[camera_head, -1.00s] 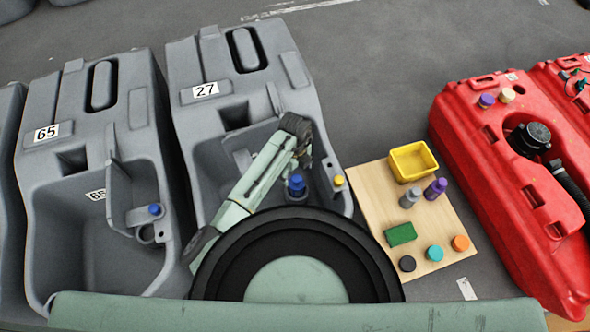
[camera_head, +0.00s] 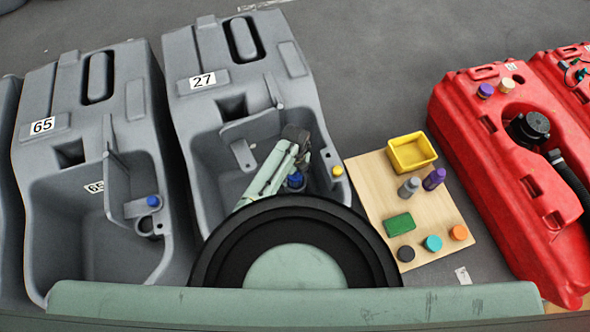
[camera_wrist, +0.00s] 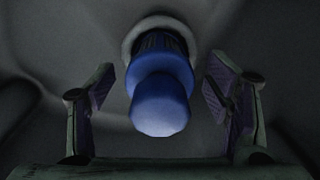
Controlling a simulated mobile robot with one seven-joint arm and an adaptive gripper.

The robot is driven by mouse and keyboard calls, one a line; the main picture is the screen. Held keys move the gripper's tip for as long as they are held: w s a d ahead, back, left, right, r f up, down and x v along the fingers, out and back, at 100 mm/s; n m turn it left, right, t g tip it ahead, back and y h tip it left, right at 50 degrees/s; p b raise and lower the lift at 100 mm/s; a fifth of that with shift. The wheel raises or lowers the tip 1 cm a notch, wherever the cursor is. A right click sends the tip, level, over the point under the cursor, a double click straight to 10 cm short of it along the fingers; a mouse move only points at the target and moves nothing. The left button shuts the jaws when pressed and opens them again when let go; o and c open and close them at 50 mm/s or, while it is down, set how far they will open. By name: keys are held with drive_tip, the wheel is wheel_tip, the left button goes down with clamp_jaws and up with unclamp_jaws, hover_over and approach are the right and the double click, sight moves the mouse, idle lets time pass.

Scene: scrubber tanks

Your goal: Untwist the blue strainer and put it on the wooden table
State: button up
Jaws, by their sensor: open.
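The blue strainer (camera_wrist: 160,88) sits in a pale round fitting inside a grey tank. In the wrist view it is centred between the two fingers of my gripper (camera_wrist: 160,95), which is open with a visible gap on each side. In the head view the strainer (camera_head: 296,180) shows as a small blue knob at the right of the basin of tank 27 (camera_head: 215,55), partly hidden by my gripper (camera_head: 306,160). The wooden table (camera_head: 372,188) is to the right of that tank.
The table holds a yellow bin (camera_head: 412,153), a green block (camera_head: 399,227), two bottles and several round caps. A red tank (camera_head: 470,130) stands to its right. Tank 65 (camera_head: 60,90), with another blue cap (camera_head: 153,201), is at the left. Basin walls surround my gripper.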

drive_tip(key=shift+c, duration=0.6)
drive_tip(key=c, duration=1.3)
drive_tip(key=shift+n, duration=0.3)
drive_tip(key=shift+r+p, duration=0.6)
drive_tip(key=shift+r, duration=0.35)
idle(0.6)
drive_tip(key=shift+r+p, duration=2.3)
drive_tip(key=shift+r, duration=0.7)
drive_tip(key=shift+r+p, duration=2.35)
drive_tip(key=shift+r, duration=0.65)
